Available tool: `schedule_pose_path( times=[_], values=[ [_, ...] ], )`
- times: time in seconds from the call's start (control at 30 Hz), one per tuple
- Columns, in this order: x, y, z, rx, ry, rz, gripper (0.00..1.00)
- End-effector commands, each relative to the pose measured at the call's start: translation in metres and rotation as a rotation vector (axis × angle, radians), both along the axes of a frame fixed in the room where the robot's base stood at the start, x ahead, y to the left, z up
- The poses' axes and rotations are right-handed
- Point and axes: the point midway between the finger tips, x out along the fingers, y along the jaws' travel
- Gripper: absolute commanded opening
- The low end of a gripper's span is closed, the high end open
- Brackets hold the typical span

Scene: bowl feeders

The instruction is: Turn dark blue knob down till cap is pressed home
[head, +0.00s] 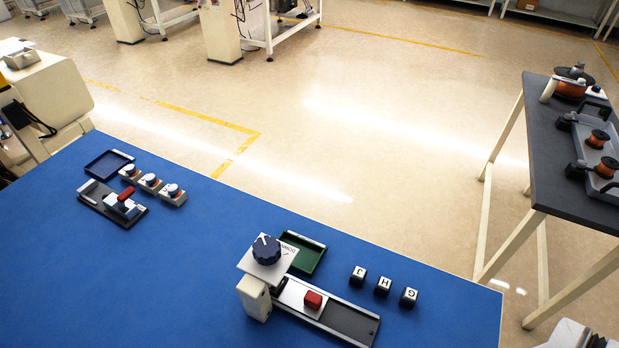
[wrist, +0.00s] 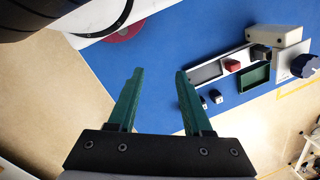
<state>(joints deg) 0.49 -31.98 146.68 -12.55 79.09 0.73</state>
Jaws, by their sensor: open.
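The dark blue knob (head: 266,249) has a white pointer mark and sits on a white plate on a cream press stand (head: 254,297). It also shows in the wrist view (wrist: 305,66), at the right edge. A red block (head: 313,299) sits on the slide track beside the stand. In the wrist view a dark block (wrist: 260,52) is between the red block and the stand; I cannot tell whether it is the cap. The space under the plate is hidden in the head view. My gripper (wrist: 159,75) is open and empty, well away from the knob, and out of the head view.
A green tray (head: 308,262) lies behind the stand. Black blocks with white lettered tops, J (head: 358,275), H (head: 383,285) and G (head: 408,296), stand to its right. A second fixture (head: 113,203) with a blue tray (head: 108,163) is at the left. The blue table between is clear.

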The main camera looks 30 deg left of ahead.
Motion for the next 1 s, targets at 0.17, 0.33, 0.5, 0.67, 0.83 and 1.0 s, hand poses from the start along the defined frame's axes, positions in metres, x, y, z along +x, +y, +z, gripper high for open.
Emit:
schedule_pose_path(
  times=[0.17,0.33,0.5,0.67,0.83,1.0],
  values=[
    [0.005,0.009,0.003,0.038,0.058,-0.01,0.73],
    [0.052,0.065,0.012,0.294,0.404,-0.085,0.98],
    [0.128,0.13,-0.009,0.629,0.774,-0.219,0.98],
    [0.185,0.165,-0.052,0.887,1.002,-0.356,0.98],
    [0.208,0.176,-0.078,1.009,1.091,-0.431,0.98],
    [0.2,0.199,-0.079,1.017,1.1,-0.434,0.98]
  ],
)
